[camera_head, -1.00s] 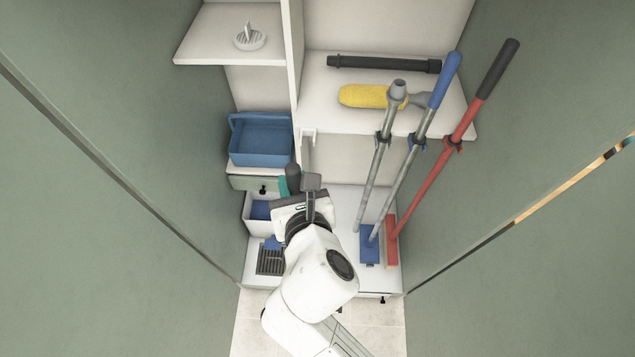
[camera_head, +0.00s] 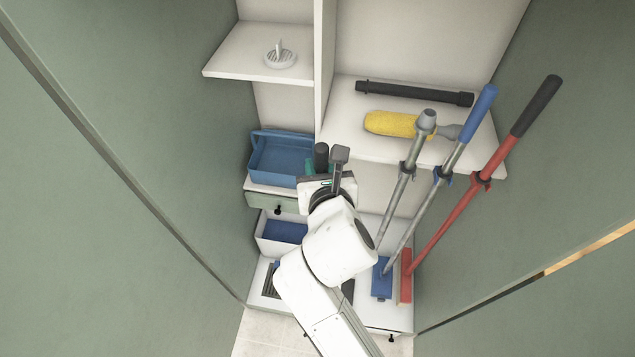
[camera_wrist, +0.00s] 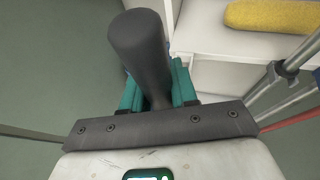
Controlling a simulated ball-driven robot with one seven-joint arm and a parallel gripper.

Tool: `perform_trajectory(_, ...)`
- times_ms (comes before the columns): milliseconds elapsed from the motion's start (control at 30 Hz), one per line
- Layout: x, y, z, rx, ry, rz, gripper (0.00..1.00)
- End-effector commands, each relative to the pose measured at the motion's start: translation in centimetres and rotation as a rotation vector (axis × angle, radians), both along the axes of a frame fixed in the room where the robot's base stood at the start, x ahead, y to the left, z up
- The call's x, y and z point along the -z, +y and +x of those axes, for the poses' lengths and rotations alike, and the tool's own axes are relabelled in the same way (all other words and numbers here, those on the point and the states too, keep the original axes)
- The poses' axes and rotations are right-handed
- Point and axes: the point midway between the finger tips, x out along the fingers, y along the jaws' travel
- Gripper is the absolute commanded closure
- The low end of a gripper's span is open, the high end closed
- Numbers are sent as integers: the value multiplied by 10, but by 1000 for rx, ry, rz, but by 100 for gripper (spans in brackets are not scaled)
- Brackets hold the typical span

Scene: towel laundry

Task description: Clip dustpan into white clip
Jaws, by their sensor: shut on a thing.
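My gripper (camera_wrist: 155,78), with teal fingers, is shut on a dark grey rounded handle (camera_wrist: 143,50) that rises between them in the wrist view. I take this to be the dustpan's handle; its pan is hidden. In the head view the dark handle (camera_head: 321,154) stands beside the blue bin, in front of the cupboard's white divider. My gripper (camera_head: 312,168) is mostly hidden there by my wrist. The white clip cannot be made out now; my wrist and the held handle cover the lower divider edge.
Right of my arm lean a grey pole (camera_head: 398,195), a blue-handled mop (camera_head: 440,180) and a red broom (camera_head: 450,215). A yellow duster (camera_head: 390,123) lies on the right shelf (camera_head: 345,105).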

Motion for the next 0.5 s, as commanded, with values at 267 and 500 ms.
perform_trajectory(267, -2, -6, 30, 2, -3, 0, 100)
perform_trajectory(500, -2, -10, 52, 1, -4, 0, 100)
